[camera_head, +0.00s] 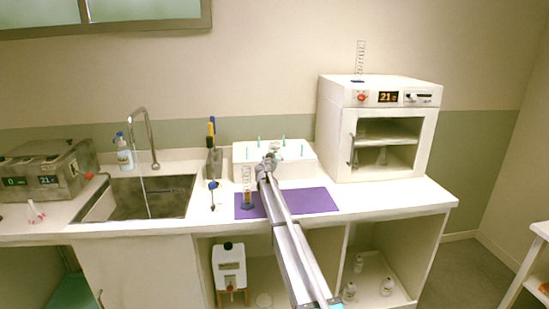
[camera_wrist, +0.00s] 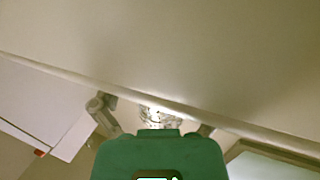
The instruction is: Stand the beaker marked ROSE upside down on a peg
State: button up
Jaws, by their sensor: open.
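The white peg rack (camera_head: 300,172) stands at the back of the counter, with several thin teal pegs (camera_head: 283,139) rising from it. My gripper (camera_head: 271,152) is over the rack's front middle. In the wrist view my gripper (camera_wrist: 154,116) has its fingers spread apart. A clear glass vessel (camera_wrist: 157,117) shows between or just beyond the fingers, partly hidden by my green gripper body. It may be the beaker; no ROSE mark is readable, and I cannot tell its way up or whether it sits on a peg.
A measuring cylinder with amber liquid (camera_head: 248,192) stands on the purple mat (camera_head: 312,201), close left of my arm. A white oven (camera_head: 335,130) stands right, with a tall cylinder (camera_head: 360,58) on top. The sink (camera_head: 135,198) with running tap is left.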

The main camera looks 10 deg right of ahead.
jog(key=shift+r, duration=0.15)
notch_tip(320, 180, up, 11)
jog(key=p, duration=1.1)
jog(key=shift+r+p, duration=0.1)
jog(key=shift+p, duration=0.2)
jog(key=shift+s+r, duration=0.15)
jog(key=shift+r, duration=0.05)
jog(key=s+r+n+p, duration=0.1)
jog(key=s+n, duration=0.3)
jog(key=s, duration=0.7)
jog(key=s+r+n+p, duration=0.2)
jog(key=s+n, duration=0.3)
jog(key=s, duration=0.7)
jog(key=shift+s+r+n+p, duration=0.25)
jog(key=shift+s+n+p, duration=0.05)
jog(key=shift+p, duration=0.15)
dwell(0.9)
